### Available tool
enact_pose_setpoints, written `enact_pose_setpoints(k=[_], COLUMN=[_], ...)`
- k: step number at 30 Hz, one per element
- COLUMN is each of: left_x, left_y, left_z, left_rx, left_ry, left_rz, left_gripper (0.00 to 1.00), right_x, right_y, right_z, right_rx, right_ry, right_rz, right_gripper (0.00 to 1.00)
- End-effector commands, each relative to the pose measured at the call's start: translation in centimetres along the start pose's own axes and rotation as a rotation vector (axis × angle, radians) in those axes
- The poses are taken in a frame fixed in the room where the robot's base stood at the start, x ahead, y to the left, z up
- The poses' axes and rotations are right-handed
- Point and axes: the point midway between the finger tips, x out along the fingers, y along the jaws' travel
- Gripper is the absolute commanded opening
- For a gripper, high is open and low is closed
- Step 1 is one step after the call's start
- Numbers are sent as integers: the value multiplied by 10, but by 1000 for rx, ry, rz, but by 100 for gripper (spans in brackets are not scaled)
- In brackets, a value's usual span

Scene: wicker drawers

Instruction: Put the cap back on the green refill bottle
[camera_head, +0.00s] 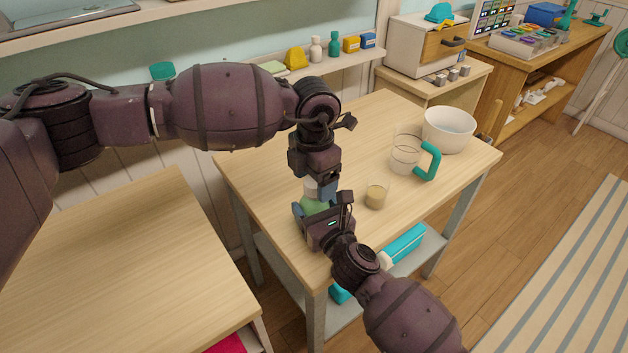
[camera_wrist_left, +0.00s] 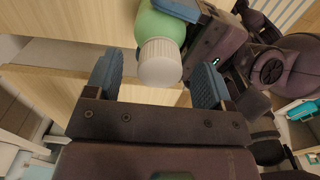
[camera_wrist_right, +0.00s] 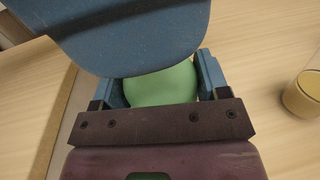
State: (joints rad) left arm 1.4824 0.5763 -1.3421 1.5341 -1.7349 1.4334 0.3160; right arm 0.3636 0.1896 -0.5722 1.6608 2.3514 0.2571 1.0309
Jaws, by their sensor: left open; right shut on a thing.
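The green refill bottle (camera_head: 314,206) stands on the wooden table near its front left edge. My right gripper (camera_head: 322,212) is shut on the bottle's body, which also shows between its fingers in the right wrist view (camera_wrist_right: 165,84). A white ribbed cap (camera_wrist_left: 160,62) sits at the top of the green bottle (camera_wrist_left: 156,25) in the left wrist view. Whether it is fully seated I cannot tell. My left gripper (camera_wrist_left: 157,82) is open, with its blue fingers on either side of the cap and a gap to each. One blue left finger hides much of the right wrist view.
A small glass of yellowish liquid (camera_head: 376,196) stands just right of the bottle. A clear jug with a teal handle (camera_head: 408,158) and a white bowl (camera_head: 449,129) stand farther back. The table's front middle is clear.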

Motion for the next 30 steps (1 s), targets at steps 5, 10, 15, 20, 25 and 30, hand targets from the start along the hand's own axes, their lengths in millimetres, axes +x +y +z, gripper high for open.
enact_pose_setpoints(k=[5, 10, 15, 20, 25, 30], left_x=[-31, -65, -92, -106, -112, -112], left_y=[1, 0, 0, 0, 0, 0], left_z=[1, 1, 0, 0, 0, 0], left_rx=[0, 0, 0, 0, 0, 0], left_ry=[-4, -4, -3, -1, -1, -1], left_rz=[2, 3, 2, 0, 1, 0], left_gripper=[76, 76, 76, 76, 76, 76], right_x=[0, 0, 0, 0, 0, 0], right_y=[0, 0, 0, 0, 0, 0], right_z=[0, 0, 0, 0, 0, 0], right_rx=[0, 0, 0, 0, 0, 0], right_ry=[0, 0, 0, 0, 0, 0], right_rz=[0, 0, 0, 0, 0, 0], right_gripper=[2, 2, 2, 2, 2, 2])
